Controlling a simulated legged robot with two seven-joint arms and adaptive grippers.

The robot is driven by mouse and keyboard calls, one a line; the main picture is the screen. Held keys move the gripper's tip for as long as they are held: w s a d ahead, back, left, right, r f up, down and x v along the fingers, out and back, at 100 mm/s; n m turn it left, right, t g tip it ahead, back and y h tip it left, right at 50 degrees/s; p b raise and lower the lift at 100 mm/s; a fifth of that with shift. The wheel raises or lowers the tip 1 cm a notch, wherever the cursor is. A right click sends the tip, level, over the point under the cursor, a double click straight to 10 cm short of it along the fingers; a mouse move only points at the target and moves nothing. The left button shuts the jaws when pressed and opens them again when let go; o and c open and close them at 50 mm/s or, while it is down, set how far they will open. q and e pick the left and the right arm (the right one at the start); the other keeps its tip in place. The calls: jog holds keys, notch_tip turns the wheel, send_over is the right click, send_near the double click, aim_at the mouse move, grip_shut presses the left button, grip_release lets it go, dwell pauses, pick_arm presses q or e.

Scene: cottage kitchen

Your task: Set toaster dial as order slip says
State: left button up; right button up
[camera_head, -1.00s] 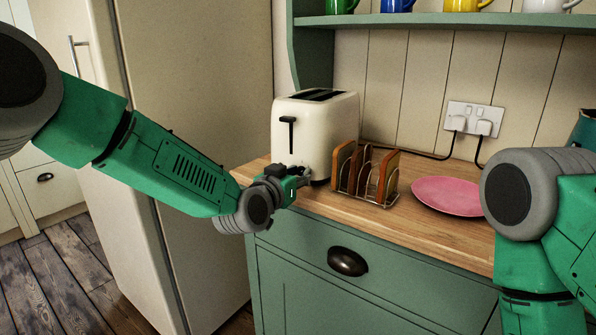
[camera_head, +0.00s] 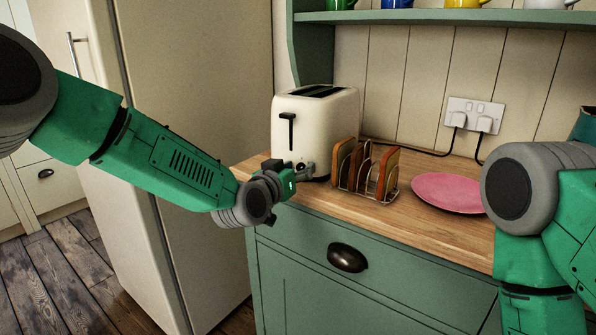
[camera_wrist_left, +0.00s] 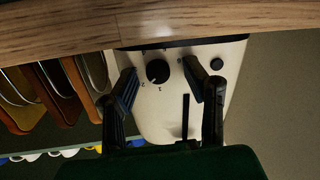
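The cream toaster (camera_head: 330,125) stands on the wooden counter, with its dark lever on the front. In the left wrist view the toaster front (camera_wrist_left: 160,112) appears upside down. Its round black dial (camera_wrist_left: 157,71) has small numbers around it, too small to read surely. My left gripper (camera_head: 302,172) is at the lower toaster front. In the wrist view its two fingers stand apart, one on each side of the dial; I cannot tell whether they touch it. My right arm (camera_head: 545,220) shows at the right, its gripper out of frame. I see no order slip.
A toast rack (camera_head: 365,172) with toast stands close right of the toaster. A pink plate (camera_head: 448,192) lies further right on the counter (camera_head: 420,225). Plugs in a wall socket (camera_head: 475,115) trail a cord behind. A shelf with mugs is above, a fridge (camera_head: 200,120) at left.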

pick_arm(q)
jog(key=shift+f, duration=0.1)
jog(key=v, duration=1.2)
jog(key=s+a+f+n+g+y, duration=0.1)
jog(key=s+a+f+g, duration=0.15)
jog(key=s+f, duration=0.45)
jog(key=s+a+f+g+y, duration=0.2)
jog(key=s+a+f, duration=0.1)
jog(key=f, duration=0.7)
jog(key=s+a+f+n+g+y, duration=0.1)
jog(key=s+a+f+g, duration=0.3)
jog(key=f, duration=0.5)
jog(key=s+a+f+g+y, duration=0.1)
jog(key=s+a+f+g, duration=0.1)
jog(key=s, duration=0.6)
jog(key=s+a+f+n+g+y, duration=0.1)
jog(key=s+a+f, duration=0.3)
jog(key=s, duration=0.5)
jog(key=s+a+f+g+y, duration=0.1)
jog(key=s+a+f+g, duration=0.2)
jog(key=s+a, duration=0.4)
jog(key=shift+s+f+y+p, duration=0.4)
jog(key=shift+s+f+p, duration=0.1)
jog(key=shift+s, duration=0.3)
